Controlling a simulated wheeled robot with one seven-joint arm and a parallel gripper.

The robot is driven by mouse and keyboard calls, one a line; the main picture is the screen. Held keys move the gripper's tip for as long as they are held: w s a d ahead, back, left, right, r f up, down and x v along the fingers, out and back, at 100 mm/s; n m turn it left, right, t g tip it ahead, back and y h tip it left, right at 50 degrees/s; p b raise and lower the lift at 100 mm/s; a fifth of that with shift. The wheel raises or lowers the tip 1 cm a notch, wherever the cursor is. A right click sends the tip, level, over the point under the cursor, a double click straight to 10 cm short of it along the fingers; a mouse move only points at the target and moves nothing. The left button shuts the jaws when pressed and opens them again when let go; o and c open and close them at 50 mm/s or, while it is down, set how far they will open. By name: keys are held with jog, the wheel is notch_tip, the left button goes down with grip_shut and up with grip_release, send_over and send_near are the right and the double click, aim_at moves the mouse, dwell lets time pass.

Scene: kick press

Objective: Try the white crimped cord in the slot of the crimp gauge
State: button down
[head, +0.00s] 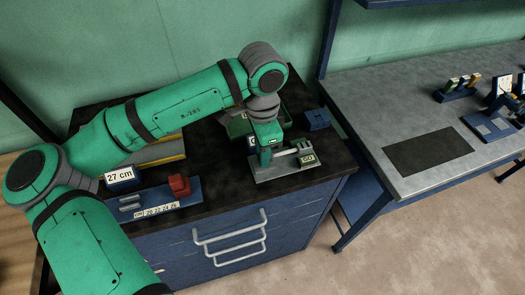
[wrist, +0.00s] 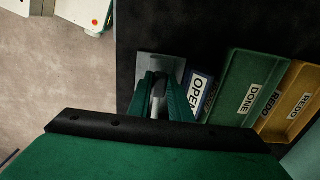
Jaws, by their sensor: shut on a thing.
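My gripper (head: 266,160) is over the grey base plate (head: 270,175) of the crimp gauge, at the front right of the dark bench top. In the wrist view the green fingers (wrist: 165,92) are shut around a pale piece (wrist: 156,103), apparently the white crimped cord. The grey plate (wrist: 160,64) lies beyond them. The slot and the cord's end are hidden.
A blue OPEN holder (wrist: 198,90), a green DONE tray (wrist: 236,88) and a yellow REDO tray (wrist: 290,103) lie close by. A blue block (head: 317,119) stands behind the gauge. A red-stopped length gauge (head: 160,200) and a 27 cm sign (head: 120,178) are at left.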

jog(key=shift+f, duration=0.6)
dwell(0.6)
jog(key=c, duration=1.5)
grip_release()
jog(key=shift+c, duration=0.2)
jog(key=shift+r, duration=0.1)
notch_tip(320, 180, up, 11)
jog(key=shift+f, duration=0.2)
jog(key=shift+r, duration=0.1)
notch_tip(320, 180, up, 7)
jog(key=shift+a, duration=0.1)
dwell(0.4)
